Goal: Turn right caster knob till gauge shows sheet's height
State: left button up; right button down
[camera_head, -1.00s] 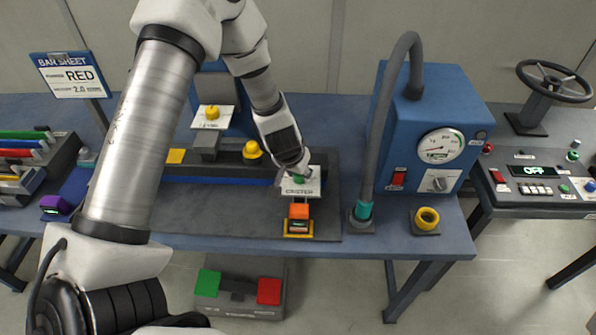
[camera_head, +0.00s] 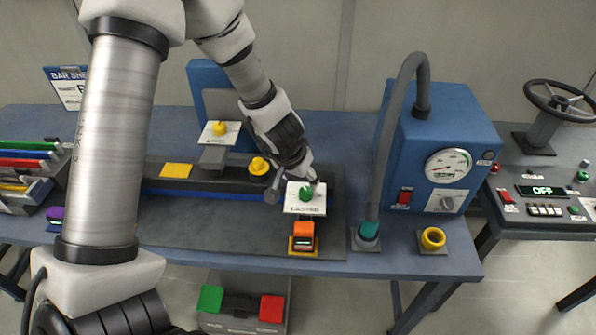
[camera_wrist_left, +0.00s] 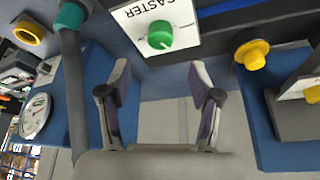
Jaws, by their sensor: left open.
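The caster knob is green (camera_head: 306,194), on a white plate marked CASTER (camera_head: 318,208) near the right end of the bench fixture. It also shows in the left wrist view (camera_wrist_left: 160,36), beyond my fingertips. My left gripper (camera_head: 293,187) is open and empty beside the knob, its fingers apart from it. Its spread fingers show in the left wrist view (camera_wrist_left: 160,78). An orange gauge (camera_head: 303,229) with a small dark display stands in front of the plate; its reading is too small to tell. The bar sheet sign (camera_head: 66,88) is partly hidden by my left arm. My right gripper is out of view.
A yellow knob (camera_head: 258,166) sits left of the caster plate, another (camera_head: 219,128) behind. A grey hose (camera_head: 388,150) rises to the right, before a blue box (camera_head: 450,125) with a dial. A yellow ring (camera_head: 433,238) lies at the front right.

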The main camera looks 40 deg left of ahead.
pick_arm(q)
jog(key=v, duration=0.3)
jog(key=shift+s+r, duration=0.2)
jog(key=shift+r, duration=0.15)
jog(key=s+d+f+m+g+y+b, duration=0.1)
jog(key=s+f+m+g+b, duration=0.15)
jog(key=s+f, duration=0.9)
jog(key=s+f+m+g+y+b, duration=0.1)
jog(key=s+f+m+g+b, duration=0.2)
jog(key=s+f, duration=0.9)
jog(key=d+f+n+t+h, duration=0.1)
jog(key=d+f+n+h, duration=0.1)
jog(key=d+f+n, duration=0.2)
notch_tip(320, 180, down, 3)
jog(key=d+p, duration=0.1)
jog(key=d, duration=0.1)
jog(key=shift+d+r+h, duration=0.2)
jog(key=shift+d+h, duration=0.1)
jog(key=shift+h, duration=0.1)
jog(key=shift+s+n, duration=0.1)
jog(key=shift+n, duration=0.15)
